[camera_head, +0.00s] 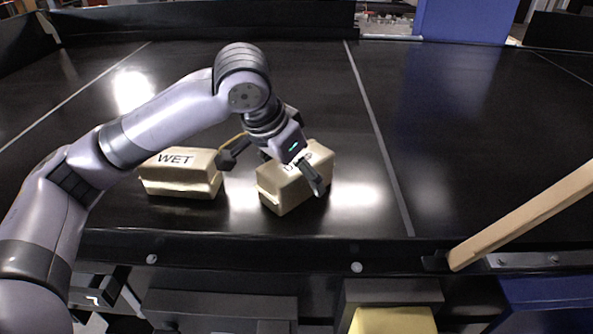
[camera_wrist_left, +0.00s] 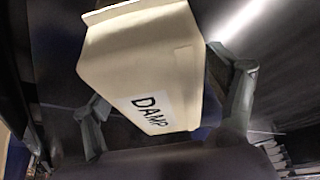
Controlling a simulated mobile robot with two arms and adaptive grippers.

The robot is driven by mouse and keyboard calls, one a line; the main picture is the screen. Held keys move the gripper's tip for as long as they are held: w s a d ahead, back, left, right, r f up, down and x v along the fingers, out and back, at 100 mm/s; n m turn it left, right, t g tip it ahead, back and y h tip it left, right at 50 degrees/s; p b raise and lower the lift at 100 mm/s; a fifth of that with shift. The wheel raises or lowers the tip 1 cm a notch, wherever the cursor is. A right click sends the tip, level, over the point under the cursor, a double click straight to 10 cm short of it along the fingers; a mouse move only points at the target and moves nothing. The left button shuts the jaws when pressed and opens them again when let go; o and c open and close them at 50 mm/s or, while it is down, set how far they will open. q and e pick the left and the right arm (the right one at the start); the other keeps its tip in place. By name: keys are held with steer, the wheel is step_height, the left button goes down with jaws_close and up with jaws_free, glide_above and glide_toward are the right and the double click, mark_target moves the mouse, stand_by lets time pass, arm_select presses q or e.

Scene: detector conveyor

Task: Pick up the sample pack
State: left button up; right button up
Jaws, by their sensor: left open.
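Two cream, box-shaped packs lie on the black conveyor belt. The left pack, marked WET (camera_head: 180,172), lies apart from my gripper. The right pack (camera_head: 288,192) has its label mostly covered by my gripper in the head view. In the left wrist view the pack (camera_wrist_left: 140,65) reads DAMP and sits between the two fingers. My left gripper (camera_head: 272,176) is open over the right pack, one finger on either side. Its fingers also show in the left wrist view (camera_wrist_left: 165,88); I cannot tell whether they touch the pack. My right gripper is not in view.
The conveyor belt (camera_head: 440,130) is largely clear to the right and behind the packs. A wooden bar (camera_head: 525,215) slants over its front right edge. A dark rail (camera_head: 250,247) runs along the front. A blue panel (camera_head: 463,20) stands at the back.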

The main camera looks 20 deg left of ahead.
arm_select(q)
steer(key=shift+c, duration=0.4)
steer(key=shift+r, duration=0.1)
steer(key=c, duration=1.7)
